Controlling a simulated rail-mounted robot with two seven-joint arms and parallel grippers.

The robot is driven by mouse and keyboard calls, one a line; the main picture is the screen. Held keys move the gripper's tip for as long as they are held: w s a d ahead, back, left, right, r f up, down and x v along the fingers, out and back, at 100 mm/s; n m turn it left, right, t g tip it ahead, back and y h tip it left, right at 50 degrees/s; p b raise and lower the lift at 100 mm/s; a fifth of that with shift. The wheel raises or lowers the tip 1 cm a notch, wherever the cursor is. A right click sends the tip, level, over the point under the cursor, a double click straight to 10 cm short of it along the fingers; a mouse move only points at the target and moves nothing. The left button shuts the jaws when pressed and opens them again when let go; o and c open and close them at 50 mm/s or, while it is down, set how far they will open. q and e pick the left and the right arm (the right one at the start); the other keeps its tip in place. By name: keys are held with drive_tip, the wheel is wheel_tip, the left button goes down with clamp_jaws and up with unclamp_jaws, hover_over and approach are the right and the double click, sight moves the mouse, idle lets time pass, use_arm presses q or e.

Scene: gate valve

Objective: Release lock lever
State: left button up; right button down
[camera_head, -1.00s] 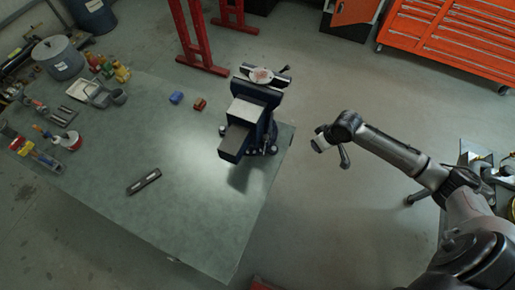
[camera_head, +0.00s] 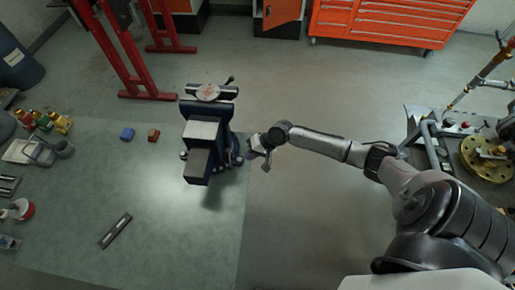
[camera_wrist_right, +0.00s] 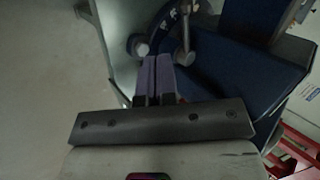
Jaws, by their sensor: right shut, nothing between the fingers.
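A dark blue bench vise (camera_head: 222,135) with a grey flat top stands at the right edge of the green workbench. My right gripper (camera_head: 249,154) is shut and empty, just right of the vise base. In the wrist view its two purple-grey fingers (camera_wrist_right: 157,66) lie together beside the blue vise body (camera_wrist_right: 240,65). A short metal rod with a rounded end (camera_wrist_right: 185,45), possibly the lock lever, is just beyond and right of the fingertips. Another round metal end (camera_wrist_right: 141,49) is left of them. I cannot tell whether the fingers touch either. My left gripper is out of view.
The green workbench (camera_head: 150,215) carries a blue block (camera_head: 127,134), a red-brown block (camera_head: 153,135) and a dark bar (camera_head: 115,231). A red frame (camera_head: 111,52) stands behind. Open floor (camera_head: 310,215) lies right of the bench.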

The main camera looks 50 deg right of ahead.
sight(229, 158)
drive_tip(key=w+a, duration=0.1)
drive_tip(key=w+a+f, duration=0.2)
drive_tip(key=a, duration=0.1)
drive_tip(key=shift+w+f, duration=0.25)
drive_tip(key=shift+w, duration=0.1)
drive_tip(key=shift+w+a+f+p, duration=0.15)
drive_tip(key=shift+w+a+p, duration=0.1)
drive_tip(key=shift+a+p, duration=0.25)
